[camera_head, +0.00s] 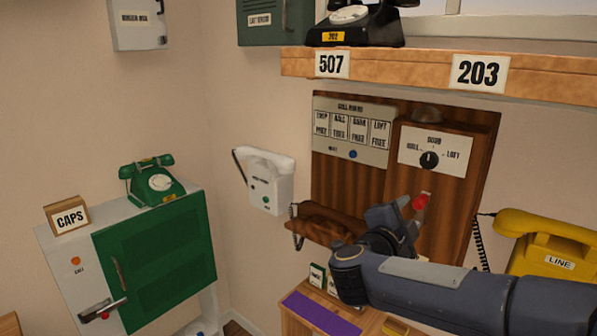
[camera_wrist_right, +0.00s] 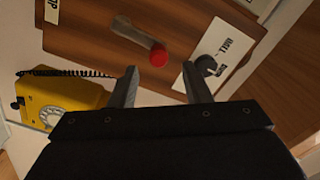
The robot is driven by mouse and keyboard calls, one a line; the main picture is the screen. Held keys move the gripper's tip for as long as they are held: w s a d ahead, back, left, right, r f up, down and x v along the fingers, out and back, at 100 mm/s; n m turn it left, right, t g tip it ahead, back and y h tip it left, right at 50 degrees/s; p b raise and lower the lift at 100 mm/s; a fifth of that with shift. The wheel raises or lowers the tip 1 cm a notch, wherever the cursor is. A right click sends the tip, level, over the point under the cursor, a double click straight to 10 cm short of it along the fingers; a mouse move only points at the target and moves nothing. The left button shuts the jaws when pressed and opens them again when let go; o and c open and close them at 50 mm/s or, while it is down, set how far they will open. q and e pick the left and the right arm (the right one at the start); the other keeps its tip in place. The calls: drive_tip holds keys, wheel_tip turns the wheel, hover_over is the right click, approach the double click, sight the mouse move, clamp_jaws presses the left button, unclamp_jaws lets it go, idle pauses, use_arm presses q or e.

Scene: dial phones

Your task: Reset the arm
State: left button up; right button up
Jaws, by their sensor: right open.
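My right arm comes in from the right in the head view, and its gripper (camera_head: 408,218) is in front of the wooden bell board (camera_head: 345,172). In the right wrist view the two fingers of my right gripper (camera_wrist_right: 160,85) are apart with nothing between them. A crank with a red knob (camera_wrist_right: 158,55) on the board lies just beyond the fingertips; the red knob also shows in the head view (camera_head: 420,202). A black dial (camera_wrist_right: 206,65) on a white plate is near the other fingertip. My left gripper is not in view.
A yellow phone (camera_head: 550,245) is at the right. A wooden shelf (camera_head: 400,70) carries a black phone (camera_head: 355,25). A white wall phone (camera_head: 265,182) hangs left of the board. A green phone (camera_head: 158,182) stands on a green-doored cabinet (camera_head: 160,255). A small wooden desk (camera_head: 290,325) is below my arm.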

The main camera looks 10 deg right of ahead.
drive_tip(key=s+a+f+n+t+y, duration=0.1)
drive_tip(key=s+a+f+n+y, duration=0.3)
drive_tip(key=n+y, duration=0.45)
drive_tip(key=s+a+f+n+t+y, duration=0.1)
drive_tip(key=s+a+n+y, duration=0.55)
drive_tip(key=y, duration=0.25)
drive_tip(key=s+f+n+g, duration=0.5)
drive_tip(key=s+f+g, duration=0.3)
drive_tip(key=s+f, duration=0.6)
drive_tip(key=s, duration=0.3)
drive_tip(key=shift+d, duration=0.15)
